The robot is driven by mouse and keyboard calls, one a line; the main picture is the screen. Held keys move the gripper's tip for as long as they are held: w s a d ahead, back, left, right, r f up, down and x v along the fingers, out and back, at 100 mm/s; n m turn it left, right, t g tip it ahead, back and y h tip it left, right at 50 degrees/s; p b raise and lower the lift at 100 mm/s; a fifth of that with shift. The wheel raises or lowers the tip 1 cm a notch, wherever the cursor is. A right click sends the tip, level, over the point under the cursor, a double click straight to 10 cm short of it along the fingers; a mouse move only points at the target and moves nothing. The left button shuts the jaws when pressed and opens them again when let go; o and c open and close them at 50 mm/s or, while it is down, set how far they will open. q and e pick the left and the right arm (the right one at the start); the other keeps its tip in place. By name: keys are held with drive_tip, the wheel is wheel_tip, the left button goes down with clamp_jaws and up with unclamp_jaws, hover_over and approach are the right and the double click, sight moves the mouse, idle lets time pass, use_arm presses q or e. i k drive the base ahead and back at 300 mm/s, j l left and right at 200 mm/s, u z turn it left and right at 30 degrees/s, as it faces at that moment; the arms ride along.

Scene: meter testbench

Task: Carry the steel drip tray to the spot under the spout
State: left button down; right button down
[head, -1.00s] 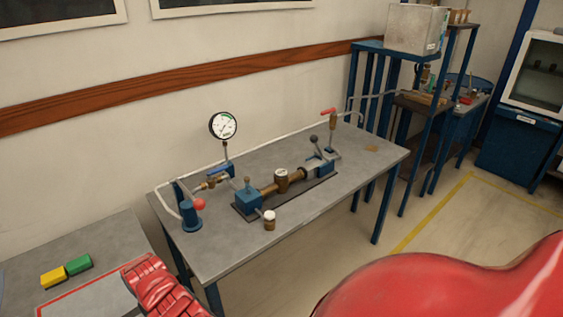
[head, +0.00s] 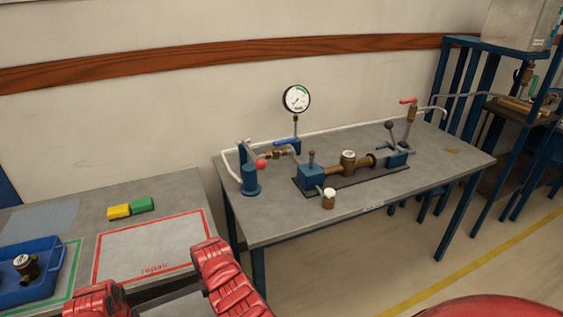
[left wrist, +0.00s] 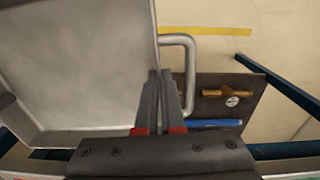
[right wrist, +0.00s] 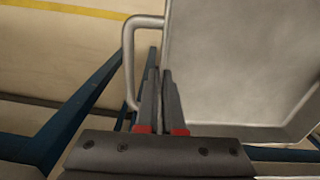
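The steel drip tray (left wrist: 75,75) is a shallow grey pan with looped handles. In the left wrist view it lies left of my left gripper (left wrist: 163,75), whose fingers are nearly together at the rim beside the handle (left wrist: 191,75). In the right wrist view the tray (right wrist: 235,70) lies right of my right gripper (right wrist: 160,75), also closed at the rim beside the other handle (right wrist: 128,60). The tray and gripper tips are out of the head view. Which fitting on the bench is the spout, and the spot below it, I cannot tell.
A grey bench (head: 280,225) carries a gauge (head: 296,99), a brass meter (head: 347,160) and a blue stand with a red knob (head: 250,178). A left table (head: 188,190) holds a blue bin (head: 38,291), yellow and green blocks, and a red-outlined area. Floor shows at right.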

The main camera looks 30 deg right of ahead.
sight(452, 150)
drive_tip(key=k+l, duration=0.15)
drive_tip(key=l, duration=0.95)
drive_tip(key=k+l, duration=0.1)
drive_tip(key=l, duration=1.05)
drive_tip(key=k+l+z, duration=0.1)
drive_tip(key=l, duration=1)
drive_tip(key=k+l, duration=0.15)
drive_tip(key=l, duration=1)
drive_tip(key=k+l, duration=0.1)
drive_tip(key=l, duration=1)
